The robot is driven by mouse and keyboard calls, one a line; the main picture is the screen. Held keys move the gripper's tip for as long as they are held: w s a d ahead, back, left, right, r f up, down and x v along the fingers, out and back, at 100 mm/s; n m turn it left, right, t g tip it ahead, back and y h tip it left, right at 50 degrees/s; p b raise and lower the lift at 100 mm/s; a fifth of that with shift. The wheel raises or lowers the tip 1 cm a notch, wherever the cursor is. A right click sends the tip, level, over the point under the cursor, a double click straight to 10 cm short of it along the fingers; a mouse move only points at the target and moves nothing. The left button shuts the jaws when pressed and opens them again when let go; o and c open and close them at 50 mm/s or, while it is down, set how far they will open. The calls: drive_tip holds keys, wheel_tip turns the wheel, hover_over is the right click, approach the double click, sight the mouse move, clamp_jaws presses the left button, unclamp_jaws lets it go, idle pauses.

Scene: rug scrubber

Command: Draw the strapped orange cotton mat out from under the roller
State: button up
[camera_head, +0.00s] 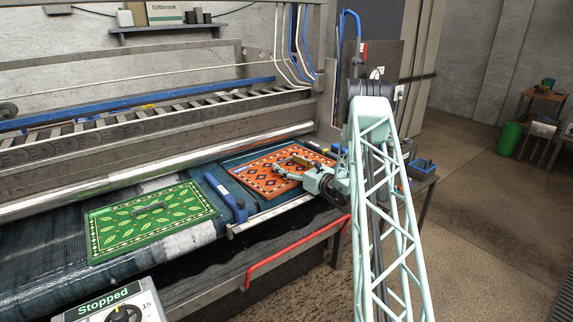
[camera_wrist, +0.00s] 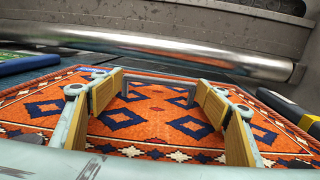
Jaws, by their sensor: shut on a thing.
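The orange mat (camera_head: 262,181), with blue and white diamonds, lies flat on the dark blue bed at the right end of the machine. It fills the lower wrist view (camera_wrist: 150,133). The silver roller (camera_head: 150,180) runs behind it and crosses the top of the wrist view (camera_wrist: 170,52). The mat's far edge is close to the roller; I cannot tell whether any part is under it. My gripper (camera_head: 293,166) is low over the mat. Its yellow-padded fingers (camera_wrist: 160,86) are shut on the grey strap (camera_wrist: 172,80) spanning between them.
A green leaf-patterned mat (camera_head: 140,220) with a grey handle lies to the left. A blue clamp-like bar (camera_head: 226,197) stands between the mats. A red rail (camera_head: 298,252) runs along the front edge. The control panel (camera_head: 112,305) reads "Stopped". Open floor lies to the right.

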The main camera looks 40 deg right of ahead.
drive_tip(key=shift+s, duration=0.1)
drive_tip(key=o, duration=1.2)
drive_tip(key=shift+c, duration=0.2)
drive_tip(key=shift+s+d, duration=0.2)
drive_tip(key=shift+s, duration=2.8)
drive_tip(key=shift+s+d, duration=0.15)
drive_tip(key=shift+s, duration=2.85)
